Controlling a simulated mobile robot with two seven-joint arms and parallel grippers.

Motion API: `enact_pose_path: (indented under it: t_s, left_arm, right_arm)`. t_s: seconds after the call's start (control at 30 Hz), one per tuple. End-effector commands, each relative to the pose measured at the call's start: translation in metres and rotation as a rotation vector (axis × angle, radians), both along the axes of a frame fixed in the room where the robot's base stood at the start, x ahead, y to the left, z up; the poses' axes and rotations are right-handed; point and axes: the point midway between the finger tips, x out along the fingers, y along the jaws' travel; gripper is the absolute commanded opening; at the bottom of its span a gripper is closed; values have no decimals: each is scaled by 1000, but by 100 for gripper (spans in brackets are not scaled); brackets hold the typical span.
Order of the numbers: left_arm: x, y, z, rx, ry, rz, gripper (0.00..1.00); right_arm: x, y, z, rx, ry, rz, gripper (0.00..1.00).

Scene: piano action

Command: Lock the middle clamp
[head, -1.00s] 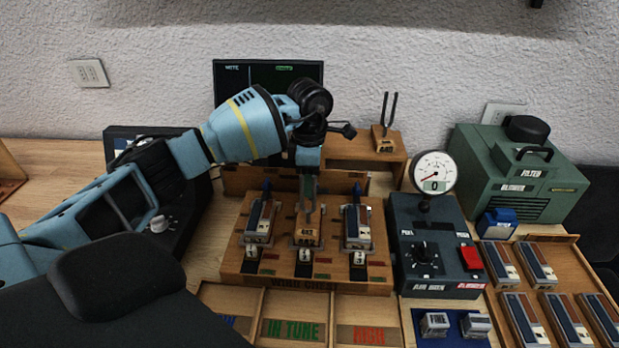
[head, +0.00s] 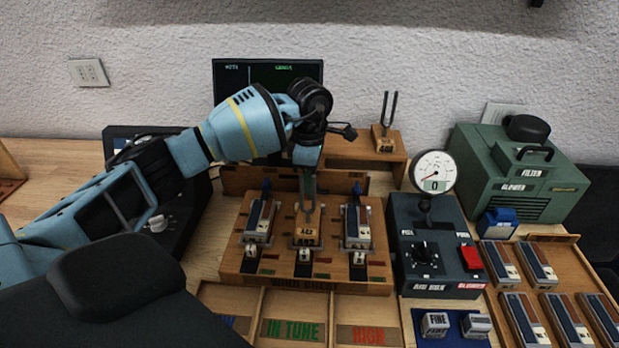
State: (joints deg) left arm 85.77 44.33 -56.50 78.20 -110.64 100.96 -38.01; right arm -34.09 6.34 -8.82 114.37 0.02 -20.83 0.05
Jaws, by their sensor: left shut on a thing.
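The wooden wind chest (head: 235,262) holds three units side by side. The middle unit is a wooden block (head: 307,232) with a 442 tag. My left gripper (head: 308,196) points down over the back of this block and is shut at the middle clamp's place. The middle clamp itself is hidden behind the fingers, so I cannot see its angle. Blue clamp levers stand up behind the left unit (head: 260,218) and the right unit (head: 356,226). My right gripper is not in view.
A tuning fork (head: 389,110) stands on the shelf behind. The dark gauge box (head: 425,225) sits close to the chest's right side, reading 0. Sorting trays (head: 255,305) lie in front. A green blower (head: 520,165) is at the back right.

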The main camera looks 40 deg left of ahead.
Motion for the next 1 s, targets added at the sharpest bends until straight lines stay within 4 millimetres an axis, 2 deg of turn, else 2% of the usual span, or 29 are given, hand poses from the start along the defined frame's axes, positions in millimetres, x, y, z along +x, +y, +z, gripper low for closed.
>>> enact_pose_path:
  t_s: [1.0]
  left_arm:
    - [4, 0, -2, -1, 1, -932, 0]
  right_arm:
    - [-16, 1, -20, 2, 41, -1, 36]
